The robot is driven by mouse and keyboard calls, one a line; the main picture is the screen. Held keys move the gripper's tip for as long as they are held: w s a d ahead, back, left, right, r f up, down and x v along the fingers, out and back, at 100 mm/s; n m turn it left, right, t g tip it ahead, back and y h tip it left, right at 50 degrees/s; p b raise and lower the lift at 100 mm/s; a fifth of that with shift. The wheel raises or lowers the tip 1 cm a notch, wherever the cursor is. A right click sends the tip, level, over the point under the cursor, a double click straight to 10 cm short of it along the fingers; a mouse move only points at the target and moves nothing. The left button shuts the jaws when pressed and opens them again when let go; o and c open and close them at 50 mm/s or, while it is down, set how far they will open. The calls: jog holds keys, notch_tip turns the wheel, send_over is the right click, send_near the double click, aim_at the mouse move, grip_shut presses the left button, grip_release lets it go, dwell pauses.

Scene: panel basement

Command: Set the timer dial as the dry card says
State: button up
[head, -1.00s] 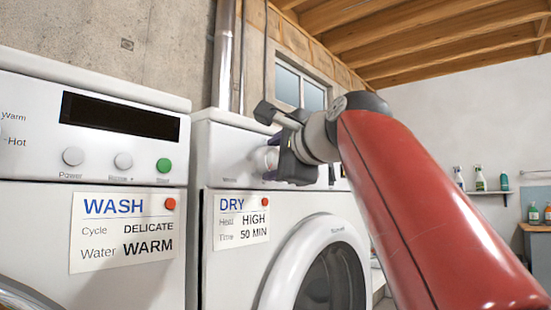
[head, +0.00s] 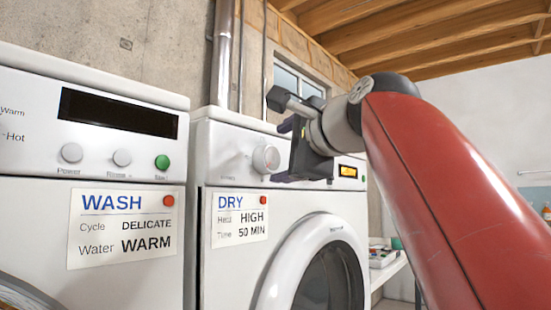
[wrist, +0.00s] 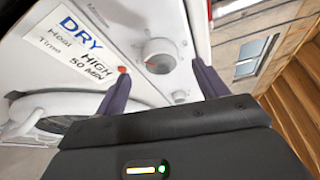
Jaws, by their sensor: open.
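The dry card (head: 240,217) is on the dryer (head: 222,160) front and reads heat HIGH, time 50 MIN; it also shows tilted in the wrist view (wrist: 75,48). A round light-grey dial (head: 266,158) sits on the dryer panel to the upper right of the card; I cannot read its setting or tell whether it is the timer. My gripper (head: 288,140) is open and empty, to the right of this dial and apart from it. In the wrist view the same dial (wrist: 158,58) appears between my gripper's (wrist: 161,70) two fingers, beyond their tips.
A lit orange display (head: 348,171) is on the dryer panel, right of my gripper. A smaller knob (wrist: 180,97) shows in the wrist view. The washer (head: 40,180) with its WASH card (head: 120,228) stands left. A shelf with items (head: 384,258) is beyond the dryer.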

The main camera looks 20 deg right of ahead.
jog(key=shift+v, duration=1.85)
jog(key=shift+f, duration=0.15)
